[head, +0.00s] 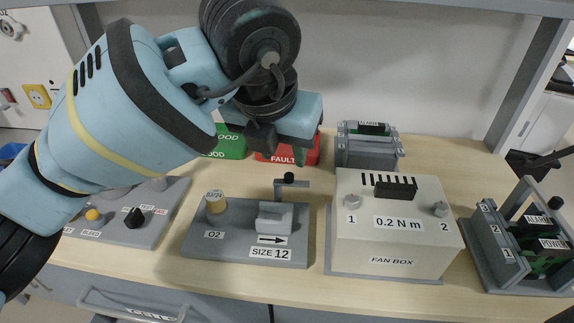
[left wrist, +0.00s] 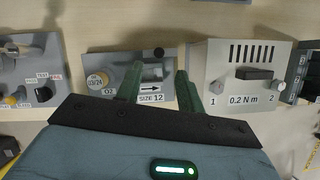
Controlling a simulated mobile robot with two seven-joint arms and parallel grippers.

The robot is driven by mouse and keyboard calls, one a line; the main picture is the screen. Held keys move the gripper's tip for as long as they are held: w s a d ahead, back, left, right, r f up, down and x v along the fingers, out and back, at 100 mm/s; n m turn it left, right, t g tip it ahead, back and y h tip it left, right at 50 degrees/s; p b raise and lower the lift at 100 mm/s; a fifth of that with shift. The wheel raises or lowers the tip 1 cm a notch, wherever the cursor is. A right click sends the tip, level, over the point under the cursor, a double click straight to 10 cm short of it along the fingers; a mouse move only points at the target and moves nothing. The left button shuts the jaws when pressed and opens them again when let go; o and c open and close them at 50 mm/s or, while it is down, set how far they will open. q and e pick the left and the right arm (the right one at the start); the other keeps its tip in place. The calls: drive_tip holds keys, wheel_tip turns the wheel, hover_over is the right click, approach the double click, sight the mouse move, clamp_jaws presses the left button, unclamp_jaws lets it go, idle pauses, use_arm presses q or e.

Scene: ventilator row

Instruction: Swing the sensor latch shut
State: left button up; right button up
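The sensor latch (head: 289,181) is a thin grey bar with a black knob, standing up behind a light grey block (head: 274,218) on the O2 plate (head: 215,248). The bar looks raised rather than lying over the block. The plate carries a tan round cell, an arrow label and a SIZE 12 label. In the left wrist view the black knob (left wrist: 158,52) shows between the fingers. My left gripper (head: 287,158) is above and behind the latch in the head view, apart from it. Its green fingers (left wrist: 158,88) are spread and empty. My right gripper is not in view.
The fan box (head: 390,245) stands right of the O2 plate. A grey plate with knobs (head: 125,235) lies to its left. Green and red FAULT bins (head: 300,153) and a grey rack (head: 365,150) are behind. A module rack (head: 510,250) stands at far right.

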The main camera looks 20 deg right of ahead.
sight(289, 174)
use_arm(q)
drive_tip(key=x, duration=0.6)
drive_tip(key=shift+w+f, duration=0.2)
drive_tip(key=shift+f, duration=0.15)
drive_tip(key=shift+c, duration=0.4)
clamp_jaws()
